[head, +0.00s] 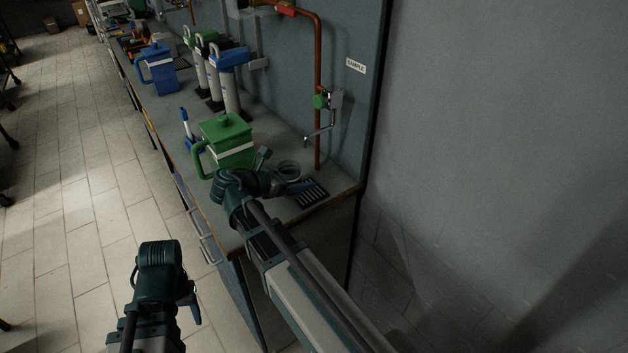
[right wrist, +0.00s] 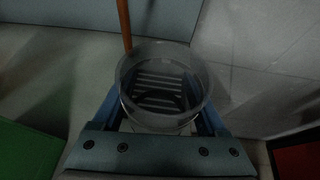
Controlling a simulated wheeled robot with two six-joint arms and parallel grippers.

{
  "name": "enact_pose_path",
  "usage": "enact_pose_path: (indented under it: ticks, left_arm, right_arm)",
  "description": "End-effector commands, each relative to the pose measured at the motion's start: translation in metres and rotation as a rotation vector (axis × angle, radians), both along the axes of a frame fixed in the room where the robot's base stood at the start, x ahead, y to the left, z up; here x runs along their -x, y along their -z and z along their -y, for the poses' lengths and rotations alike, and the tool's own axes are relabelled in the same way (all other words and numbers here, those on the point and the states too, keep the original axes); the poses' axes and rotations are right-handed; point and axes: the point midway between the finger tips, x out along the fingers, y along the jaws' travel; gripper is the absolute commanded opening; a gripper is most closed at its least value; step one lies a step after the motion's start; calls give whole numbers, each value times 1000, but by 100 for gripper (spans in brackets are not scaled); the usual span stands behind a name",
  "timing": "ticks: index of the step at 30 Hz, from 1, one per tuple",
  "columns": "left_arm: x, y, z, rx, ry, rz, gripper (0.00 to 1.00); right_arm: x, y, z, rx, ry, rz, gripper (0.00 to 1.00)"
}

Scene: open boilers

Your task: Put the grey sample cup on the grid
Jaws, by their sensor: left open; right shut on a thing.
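The grey sample cup (head: 288,168) is held between the blue fingers of my right gripper (head: 284,184) at the near end of the bench. In the right wrist view the cup (right wrist: 128,78) looks upright, and I look down through its open top. The dark slotted grid (head: 313,193) lies at the bench's near corner, partly hidden by the gripper. Its slots (right wrist: 160,82) show through the cup in the wrist view. I cannot tell whether the cup touches the grid. My left gripper (head: 190,297) is open and low over the floor, away from the bench.
A green lidded jug (head: 229,145) stands close beside my right gripper. Several cylinders and a blue jug (head: 158,70) stand farther along.

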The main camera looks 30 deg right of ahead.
Motion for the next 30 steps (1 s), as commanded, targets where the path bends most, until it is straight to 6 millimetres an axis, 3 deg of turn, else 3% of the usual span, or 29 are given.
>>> enact_pose_path:
  ticks: [3, 8, 16, 20, 25, 30]
  left_arm:
    - [0, 0, 0, 0, 0, 0, 56]
    - [0, 0, 0, 0, 0, 0, 56]
    - [0, 0, 0, 0, 0, 0, 56]
    - [0, 1, 0, 0, 0, 0, 56]
    - [0, 31, 0, 0, 0, 0, 56]
    - [0, 37, 0, 0, 1, 0, 56]
  right_arm:
    - [-4, 0, 24, 0, 2, 0, 0]
    - [-7, 0, 40, 0, 1, 0, 0]
    - [-8, 0, 46, 0, 0, -1, 0]
    - [-9, 1, 59, 0, 1, 0, 0]
    - [-9, 31, 56, 0, -1, 0, 0]
    - [-9, 37, 56, 0, -1, 0, 0]
